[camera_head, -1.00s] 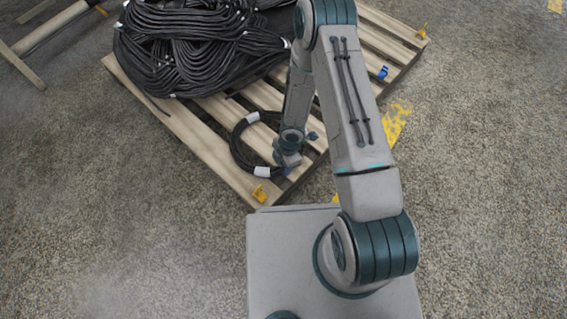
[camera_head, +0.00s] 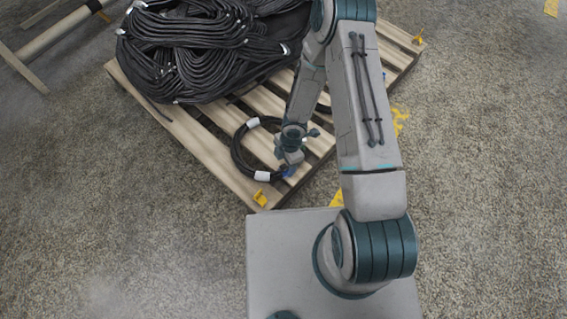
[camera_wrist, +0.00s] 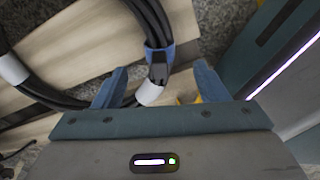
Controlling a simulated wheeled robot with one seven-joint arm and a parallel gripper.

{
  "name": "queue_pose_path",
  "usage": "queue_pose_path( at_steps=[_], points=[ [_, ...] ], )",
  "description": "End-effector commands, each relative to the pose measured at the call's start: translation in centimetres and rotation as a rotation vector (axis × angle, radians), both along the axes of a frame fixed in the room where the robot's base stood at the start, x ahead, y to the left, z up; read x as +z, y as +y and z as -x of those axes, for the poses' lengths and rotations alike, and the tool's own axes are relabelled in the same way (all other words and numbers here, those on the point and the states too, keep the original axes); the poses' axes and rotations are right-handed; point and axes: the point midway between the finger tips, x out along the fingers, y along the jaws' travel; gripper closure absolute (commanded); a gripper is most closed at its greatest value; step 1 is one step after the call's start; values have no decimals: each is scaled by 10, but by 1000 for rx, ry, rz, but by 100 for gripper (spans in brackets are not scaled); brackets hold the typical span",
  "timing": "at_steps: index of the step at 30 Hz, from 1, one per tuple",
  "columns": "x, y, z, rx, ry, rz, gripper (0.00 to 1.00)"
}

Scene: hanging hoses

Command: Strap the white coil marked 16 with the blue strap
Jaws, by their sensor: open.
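A small coil (camera_head: 237,153) of black hose with white bands lies near the pallet's front corner. I cannot read a 16 on it. Its hoses also show in the wrist view (camera_wrist: 148,18), with a white band (camera_wrist: 151,93) close to my gripper. A blue strap (camera_wrist: 168,52) with a dark buckle sits at the hoses beside that band; I cannot tell whether it is fastened. A blue patch shows there in the head view (camera_head: 289,172). My gripper (camera_wrist: 160,72) is open, its blue fingers apart on either side of the strap and buckle, holding nothing.
The wooden pallet (camera_head: 217,121) carries a large heap of black hoses (camera_head: 205,50) behind the coil. A yellow clip (camera_head: 261,198) sits at the near pallet corner, another (camera_head: 418,40) at the far right. A wooden frame (camera_head: 50,30) stands at upper left.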

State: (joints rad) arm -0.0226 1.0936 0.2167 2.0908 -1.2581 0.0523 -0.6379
Motion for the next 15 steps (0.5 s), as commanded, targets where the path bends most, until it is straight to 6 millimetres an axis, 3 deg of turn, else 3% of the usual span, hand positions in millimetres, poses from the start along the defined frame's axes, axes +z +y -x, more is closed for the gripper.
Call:
queue_pose_path(
  at_steps=[1, 6, 15],
  points=[
    [18, -2, -1, -3, -1, -2, 33],
    [49, -6, -4, -4, -1, -2, 33],
    [84, -11, -6, -1, 0, 0, 33]
  ],
)
